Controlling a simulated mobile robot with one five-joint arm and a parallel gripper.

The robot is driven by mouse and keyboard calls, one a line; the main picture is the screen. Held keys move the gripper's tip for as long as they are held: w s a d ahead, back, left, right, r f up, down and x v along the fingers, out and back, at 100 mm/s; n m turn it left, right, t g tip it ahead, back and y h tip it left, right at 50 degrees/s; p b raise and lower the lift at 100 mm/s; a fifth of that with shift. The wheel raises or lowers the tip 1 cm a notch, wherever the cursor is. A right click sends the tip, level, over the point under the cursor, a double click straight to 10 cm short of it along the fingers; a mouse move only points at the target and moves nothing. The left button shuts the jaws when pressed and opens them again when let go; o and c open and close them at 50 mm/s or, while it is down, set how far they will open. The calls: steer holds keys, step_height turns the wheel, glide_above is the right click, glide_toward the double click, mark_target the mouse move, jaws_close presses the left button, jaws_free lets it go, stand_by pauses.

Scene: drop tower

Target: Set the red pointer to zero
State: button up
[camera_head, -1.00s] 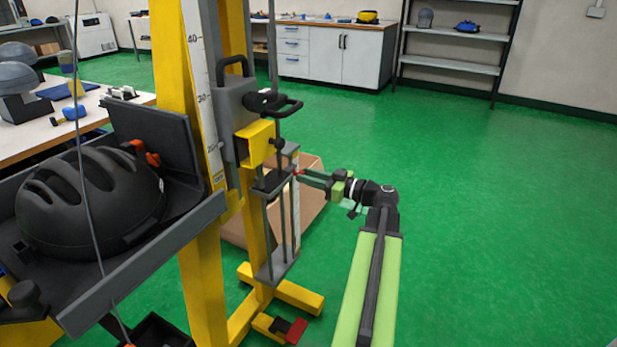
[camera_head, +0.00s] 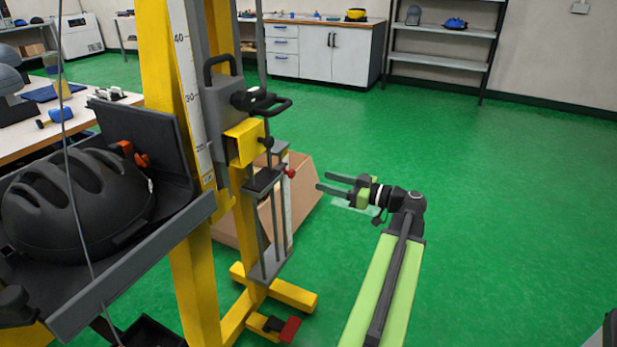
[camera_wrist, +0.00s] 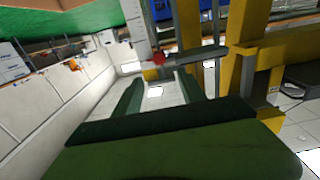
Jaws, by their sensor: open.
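The red pointer (camera_head: 291,173) is a small red knob at the upper part of a narrow white scale (camera_head: 288,215) in a grey rod frame on the yellow drop tower (camera_head: 181,262). In the wrist view the red pointer (camera_wrist: 158,57) lies ahead of my fingers, beside the ticked white scale (camera_wrist: 136,32). The scale's numbers there are too small to read. My gripper (camera_head: 321,182) is open and empty, to the right of the pointer with a clear gap. Its two fingers also show in the wrist view (camera_wrist: 157,92).
A cardboard box (camera_head: 306,196) stands on the floor behind the rod frame. A black helmet (camera_head: 75,205) sits on a grey tray at left. A grey carriage with black handles (camera_head: 262,101) is above the scale. Green floor to the right is clear.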

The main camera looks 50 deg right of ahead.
steer(key=v, duration=0.7)
steer(key=shift+s, duration=0.2)
